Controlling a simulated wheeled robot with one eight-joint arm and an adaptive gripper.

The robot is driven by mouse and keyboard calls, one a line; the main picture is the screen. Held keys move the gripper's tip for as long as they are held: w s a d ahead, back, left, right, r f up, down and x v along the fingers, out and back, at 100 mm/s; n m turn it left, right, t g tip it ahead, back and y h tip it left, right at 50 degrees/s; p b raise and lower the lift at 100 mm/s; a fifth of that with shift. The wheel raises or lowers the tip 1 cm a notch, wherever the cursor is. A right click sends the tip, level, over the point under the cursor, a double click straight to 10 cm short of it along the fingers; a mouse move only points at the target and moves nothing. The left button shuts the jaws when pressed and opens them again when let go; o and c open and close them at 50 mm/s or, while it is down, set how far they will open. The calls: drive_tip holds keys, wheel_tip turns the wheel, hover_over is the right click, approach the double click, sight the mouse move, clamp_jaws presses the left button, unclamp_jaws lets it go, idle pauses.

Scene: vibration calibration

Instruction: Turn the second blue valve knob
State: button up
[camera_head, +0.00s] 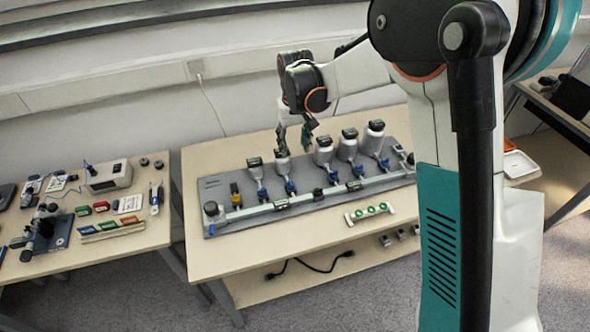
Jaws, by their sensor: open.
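A grey panel (225,221) on the table carries a row of bottle-shaped vessels with dark labels, each above a blue valve knob. The second blue valve knob from the left (291,187) sits below the second vessel (282,164). The first blue knob (262,195) is to its left. Another blue knob (333,177) is to its right, with more farther right. My gripper (294,142) is open and points down near the top of the second vessel, above and apart from the second knob. Whether it touches the vessel cannot be told.
A small rack with green round pieces (370,212) lies in front. A side table (88,252) at left holds instruments. My arm hides the table's right part. The wall stands close behind.

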approach(290, 182)
drive_tip(key=shift+g, duration=0.3)
drive_tip(key=f+b, duration=0.1)
drive_tip(key=f, duration=0.2)
drive_tip(key=f+b, duration=0.1)
drive_tip(key=f, duration=0.2)
drive_tip(key=f+b, duration=0.1)
drive_tip(key=f, duration=0.1)
drive_tip(key=shift+w+f+b, duration=0.25)
drive_tip(key=shift+f+b, duration=0.1)
drive_tip(key=shift+f, duration=0.05)
clamp_jaws()
